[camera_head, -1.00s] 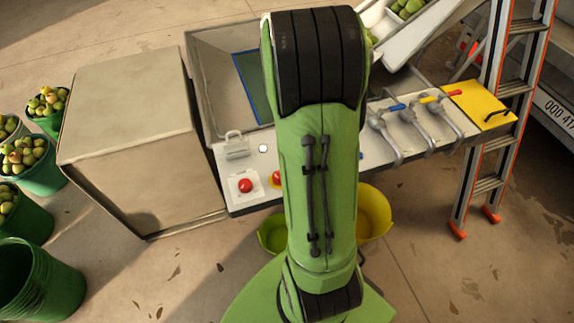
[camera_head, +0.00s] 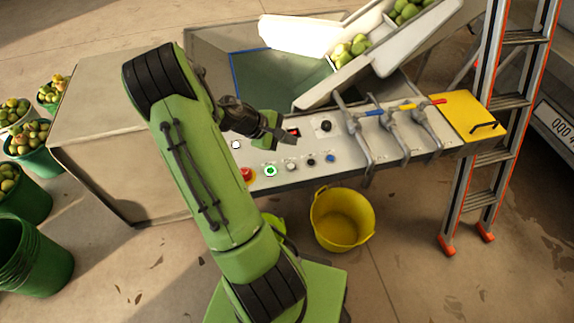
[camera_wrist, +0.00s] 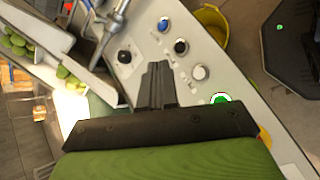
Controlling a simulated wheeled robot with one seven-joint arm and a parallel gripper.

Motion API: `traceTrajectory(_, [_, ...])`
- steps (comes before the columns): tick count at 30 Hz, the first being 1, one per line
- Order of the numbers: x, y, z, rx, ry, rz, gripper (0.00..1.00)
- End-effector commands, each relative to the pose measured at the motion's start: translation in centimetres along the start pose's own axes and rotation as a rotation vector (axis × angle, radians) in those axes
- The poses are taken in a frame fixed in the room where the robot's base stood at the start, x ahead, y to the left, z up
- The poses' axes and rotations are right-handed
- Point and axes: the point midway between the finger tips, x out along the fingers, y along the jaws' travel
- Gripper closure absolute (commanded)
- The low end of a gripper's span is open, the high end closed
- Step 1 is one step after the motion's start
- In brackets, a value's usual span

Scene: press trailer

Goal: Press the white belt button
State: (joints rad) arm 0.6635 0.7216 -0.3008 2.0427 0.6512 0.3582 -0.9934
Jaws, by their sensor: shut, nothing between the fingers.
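A row of buttons runs along the front of the white control panel (camera_head: 345,160). A white button (camera_head: 292,167) sits between the lit green button (camera_head: 270,170) and a black button (camera_head: 311,161); it also shows in the wrist view (camera_wrist: 200,72). Another small white round piece (camera_head: 236,145) is further left on the panel; I cannot read the labels. My gripper (camera_head: 288,138) is shut and empty, above the panel behind the button row. In the wrist view, its fingers (camera_wrist: 158,70) point between the black knob and the row, apart from the white button.
A blue button (camera_head: 330,158), a black knob (camera_head: 325,126) and a red emergency button (camera_head: 247,174) are nearby. Lever valves (camera_head: 390,125) stand to the right. A chute with green fruit (camera_head: 408,12) is behind. A yellow bucket (camera_head: 342,222) stands below the panel.

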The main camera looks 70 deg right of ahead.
Motion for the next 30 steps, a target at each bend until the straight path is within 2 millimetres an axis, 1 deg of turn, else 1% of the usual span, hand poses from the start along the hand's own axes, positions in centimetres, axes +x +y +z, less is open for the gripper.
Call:
traceTrajectory(4, [0.2,-0.2,-0.2,0.0,0.001,0.0,1.0])
traceTrajectory(8, [1.1,-0.9,-0.9,0.0,0.002,-0.001,1.0])
traceTrajectory(18, [4.7,-3.5,-3.5,0.001,0.002,-0.001,1.0])
traceTrajectory(21, [5.5,-4.1,-4.1,-0.001,0.001,0.0,1.0])
traceTrajectory(25, [6.1,-4.5,-4.6,0.0,0.002,0.0,1.0])
traceTrajectory(30, [6.1,-4.5,-4.5,0.001,0.002,0.0,1.0])
